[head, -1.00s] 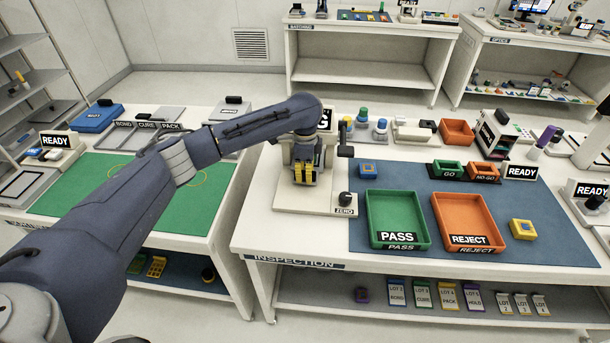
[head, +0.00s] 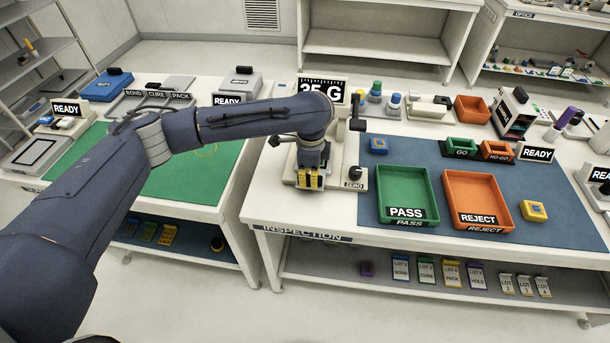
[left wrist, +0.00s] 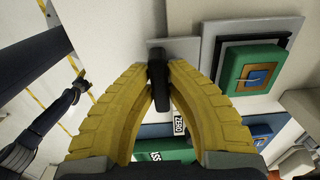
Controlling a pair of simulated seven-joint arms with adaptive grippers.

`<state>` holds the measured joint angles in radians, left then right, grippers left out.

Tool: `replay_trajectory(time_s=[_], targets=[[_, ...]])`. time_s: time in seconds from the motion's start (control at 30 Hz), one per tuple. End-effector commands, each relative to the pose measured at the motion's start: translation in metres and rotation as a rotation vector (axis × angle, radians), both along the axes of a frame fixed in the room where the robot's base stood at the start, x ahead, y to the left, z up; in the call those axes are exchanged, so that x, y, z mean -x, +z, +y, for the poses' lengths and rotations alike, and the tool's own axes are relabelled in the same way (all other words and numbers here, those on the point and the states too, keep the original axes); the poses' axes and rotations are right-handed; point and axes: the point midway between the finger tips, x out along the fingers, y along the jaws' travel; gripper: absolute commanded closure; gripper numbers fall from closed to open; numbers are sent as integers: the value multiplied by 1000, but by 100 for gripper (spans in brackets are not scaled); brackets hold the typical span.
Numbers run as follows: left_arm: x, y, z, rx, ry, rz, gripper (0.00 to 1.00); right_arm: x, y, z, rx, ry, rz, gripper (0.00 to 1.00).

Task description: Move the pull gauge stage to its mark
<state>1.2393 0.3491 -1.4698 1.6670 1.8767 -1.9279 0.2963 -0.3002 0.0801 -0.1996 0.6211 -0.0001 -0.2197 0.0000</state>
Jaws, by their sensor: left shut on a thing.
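The pull gauge is a pale device on the inspection bench with a 25 G display (head: 322,90), a light base and a ZERO label (head: 354,185). My left gripper (head: 310,182) is low over the base's front part, left of that label. In the left wrist view its yellow fingers (left wrist: 160,75) are shut on a dark upright handle (left wrist: 158,88), which I take to be the stage's. A green holder (left wrist: 250,70) with a blue and orange piece sits beside it on a grey plate. My arm hides much of the stage in the head view, and no mark is distinguishable.
The green PASS tray (head: 407,184) and orange REJECT tray (head: 477,190) stand right of the gauge on a blue mat (head: 365,212). A small blue block (head: 379,146) is nearby. A dark jointed arm, seemingly my right one, shows at the left wrist view's left edge.

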Motion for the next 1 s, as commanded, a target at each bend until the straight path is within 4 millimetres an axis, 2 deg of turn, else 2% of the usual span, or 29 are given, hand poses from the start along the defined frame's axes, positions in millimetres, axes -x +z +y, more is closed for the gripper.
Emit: replay_trajectory(time_s=[0.1, 0.13, 0.33, 0.67, 0.83, 1.0], targets=[[6, -4, 0, -1, -6, 16, 100, 5, 0, 0, 0, 0, 6, 31], [6, -4, 0, -1, -6, 17, 84, 6, 0, 0, 0, 0, 7, 31], [5, -3, 0, -1, -5, 13, 62, 5, 0, 0, 0, 0, 6, 31], [3, 2, 0, 0, -4, 7, 62, 0, 0, -1, 1, 1, 0, 31], [2, 22, 0, 0, -6, 5, 62, 0, 0, -1, 0, 1, 1, 31], [2, 52, 0, 0, -5, 4, 62, 0, 0, 0, 0, 0, 1, 31]])
